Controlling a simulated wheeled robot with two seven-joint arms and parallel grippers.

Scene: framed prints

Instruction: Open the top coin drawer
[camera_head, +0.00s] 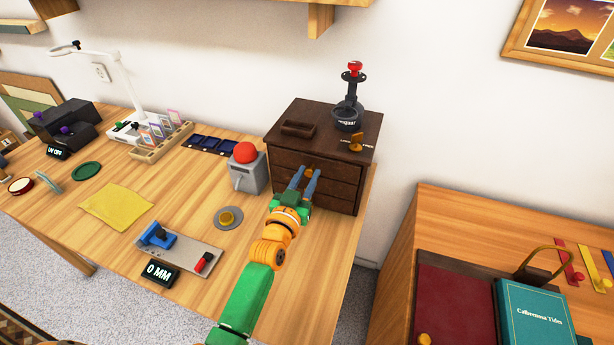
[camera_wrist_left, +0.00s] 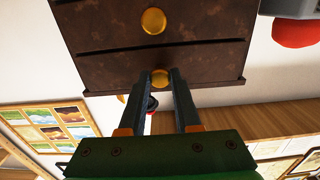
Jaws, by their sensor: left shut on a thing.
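The dark brown coin cabinet (camera_head: 285,155) stands at the back right of the desk, with several stacked drawers. My left gripper (camera_head: 307,170) reaches its front and is shut on the round brass knob of the top drawer (camera_head: 309,173). In the left wrist view, which looks upside down, the knob (camera_wrist_left: 160,77) sits between the two fingertips (camera_wrist_left: 161,74). A second brass knob (camera_wrist_left: 153,21) shows on the drawer beside it. The top drawer looks flush or nearly flush with the cabinet front. Lower knobs are hidden behind my gripper in the head view. My right gripper is not in view.
A grey box with a red button (camera_head: 245,153) stands close left of the cabinet. A dark stand (camera_head: 348,118), a brass piece (camera_head: 356,143) and a small tray (camera_head: 298,129) sit on top. A round grey disc (camera_head: 228,217) lies in front. Desk front right is clear.

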